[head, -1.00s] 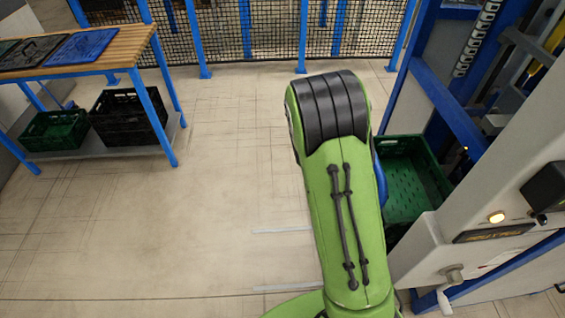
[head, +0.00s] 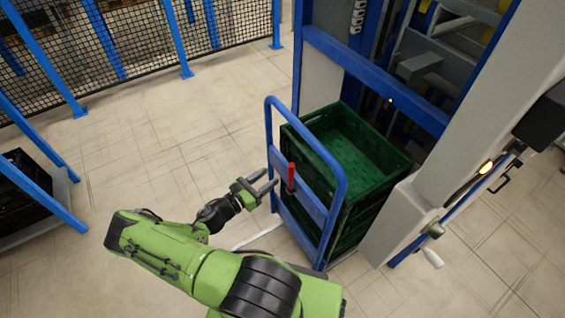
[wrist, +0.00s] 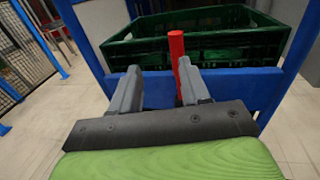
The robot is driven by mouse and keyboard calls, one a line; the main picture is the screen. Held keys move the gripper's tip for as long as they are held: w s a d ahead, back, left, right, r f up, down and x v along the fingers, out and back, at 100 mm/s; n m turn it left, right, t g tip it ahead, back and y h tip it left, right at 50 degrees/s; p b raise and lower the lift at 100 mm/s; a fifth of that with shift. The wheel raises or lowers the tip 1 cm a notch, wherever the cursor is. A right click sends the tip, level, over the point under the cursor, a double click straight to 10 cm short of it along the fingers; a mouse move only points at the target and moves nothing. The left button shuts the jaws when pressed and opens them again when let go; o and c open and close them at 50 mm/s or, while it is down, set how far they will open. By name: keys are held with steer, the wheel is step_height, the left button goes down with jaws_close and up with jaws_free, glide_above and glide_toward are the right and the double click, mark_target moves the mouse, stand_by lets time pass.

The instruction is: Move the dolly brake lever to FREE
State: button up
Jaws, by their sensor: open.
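The dolly (head: 334,166) has a blue tube handle frame and stands against the machine, loaded with green crates (head: 318,122). Its brake lever has a red grip (head: 291,177) that stands upright at the blue crossbar. My gripper (head: 267,182) is open, just left of the red grip in the head view. In the wrist view, my gripper (wrist: 157,80) has its two fingers apart, with the red grip (wrist: 177,48) just beyond the right fingertip. I cannot tell whether they touch. The lever's lower part is hidden behind the right finger.
The grey and blue lift machine (head: 420,200) stands right of the dolly, with a crank handle (head: 432,257) sticking out low. A mesh fence (head: 110,40) runs along the back. A black crate (head: 22,185) sits on a shelf at left. The floor between is clear.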

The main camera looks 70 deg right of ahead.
mark_target(291, 178)
steer(key=x, duration=0.9)
steer(key=shift+s+r+b, duration=0.25)
steer(key=shift+s+b, duration=0.1)
steer(key=shift+b, duration=0.05)
jaws_close()
